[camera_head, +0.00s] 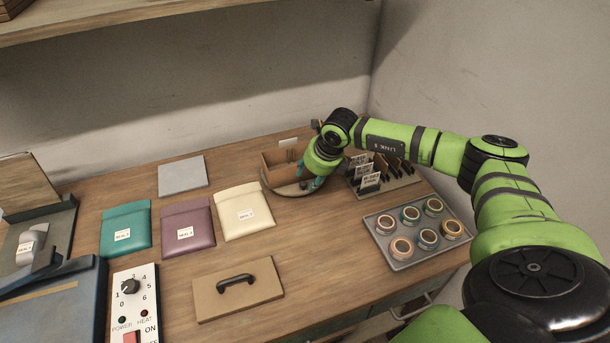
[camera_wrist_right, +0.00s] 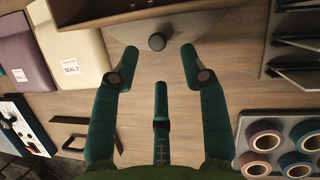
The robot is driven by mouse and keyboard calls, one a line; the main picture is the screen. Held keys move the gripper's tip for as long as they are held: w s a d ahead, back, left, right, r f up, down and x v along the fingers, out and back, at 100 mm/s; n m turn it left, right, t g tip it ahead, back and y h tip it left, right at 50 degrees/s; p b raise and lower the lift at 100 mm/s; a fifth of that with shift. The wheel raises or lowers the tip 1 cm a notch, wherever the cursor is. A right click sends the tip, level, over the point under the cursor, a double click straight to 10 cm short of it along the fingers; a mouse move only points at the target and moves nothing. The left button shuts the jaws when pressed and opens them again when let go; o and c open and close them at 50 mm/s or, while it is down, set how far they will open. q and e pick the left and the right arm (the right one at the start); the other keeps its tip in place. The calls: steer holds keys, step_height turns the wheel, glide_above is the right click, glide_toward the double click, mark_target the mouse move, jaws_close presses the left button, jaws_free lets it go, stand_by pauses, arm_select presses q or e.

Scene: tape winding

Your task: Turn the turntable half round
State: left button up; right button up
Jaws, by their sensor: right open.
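The turntable (camera_head: 272,192) is a round grey-brown disc at the back of the desk, with an open cardboard box (camera_head: 279,165) on it. In the right wrist view the turntable's curved edge (camera_wrist_right: 110,22) shows at the top, with a dark round knob (camera_wrist_right: 157,41) near its rim. My right gripper (camera_head: 312,181) is at the turntable's front right side and partly hides it. In the wrist view the right gripper (camera_wrist_right: 158,50) is open, with its green fingers spread to either side of the knob. I see no contact with the knob. My left gripper is not in view.
A rack of dark upright pieces (camera_head: 380,175) stands close right of the gripper. A tray of tape rolls (camera_head: 400,262) lies in front of it. A cream pouch (camera_head: 243,210) is to the left, and a board with a black handle (camera_head: 238,290) lies in front.

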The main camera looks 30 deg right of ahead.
mark_target(305, 183)
steer(key=x, duration=0.2)
steer(key=shift+w+a+f, duration=0.1)
steer(key=shift+w+f, duration=0.15)
steer(key=shift+f, duration=0.05)
steer(key=shift+w+f+p, duration=0.3)
steer(key=shift+f+p, duration=0.05)
steer(key=shift+f, duration=0.3)
jaws_close()
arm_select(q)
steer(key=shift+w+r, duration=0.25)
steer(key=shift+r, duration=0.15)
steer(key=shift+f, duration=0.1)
